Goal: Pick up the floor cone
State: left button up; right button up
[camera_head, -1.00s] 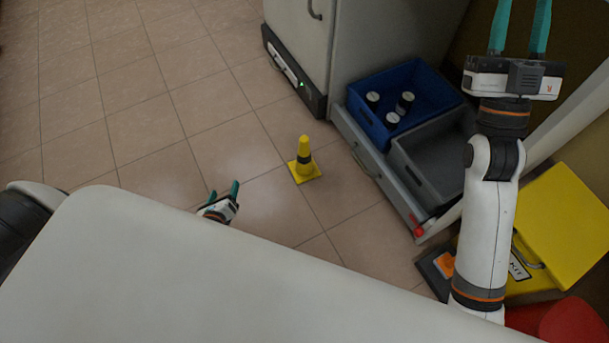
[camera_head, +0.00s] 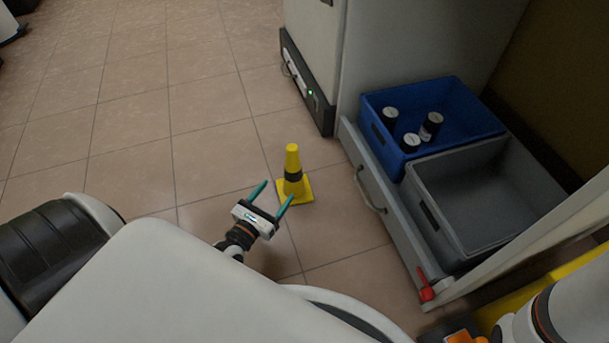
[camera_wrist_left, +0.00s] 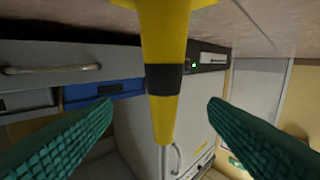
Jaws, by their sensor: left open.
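The yellow floor cone (camera_head: 292,160) with a black band stands upright on its square base on the tiled floor in the head view. My left gripper (camera_head: 273,191) is open, low near the floor, with its teal fingers pointing toward the cone's base. In the left wrist view the cone (camera_wrist_left: 166,112) appears upside down and lies centrally in the picture, between the two spread fingers (camera_wrist_left: 160,125). I cannot tell exactly how far it is from the fingertips.
An open drawer (camera_head: 372,190) at the right holds a blue crate (camera_head: 455,90) with several dark, white-capped bottles and an empty grey crate (camera_head: 440,220). A white cabinet (camera_head: 315,40) stands behind. The floor left of the cone is clear.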

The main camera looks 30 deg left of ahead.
aim_at(290, 175)
pick_arm(q)
jog(key=w+b, duration=0.3)
jog(key=w, duration=0.4)
jog(key=shift+f, duration=0.2)
jog(key=w+b, duration=0.3)
jog(key=w, duration=0.1)
jog(key=shift+w+a+r, duration=0.1)
jog(key=shift+a+r, duration=0.2)
jog(key=shift+w+r+b, duration=0.1)
jog(key=shift+w+b, duration=0.2)
jog(key=shift+w, duration=0.15)
jog(key=shift+r, duration=0.1)
grip_shut()
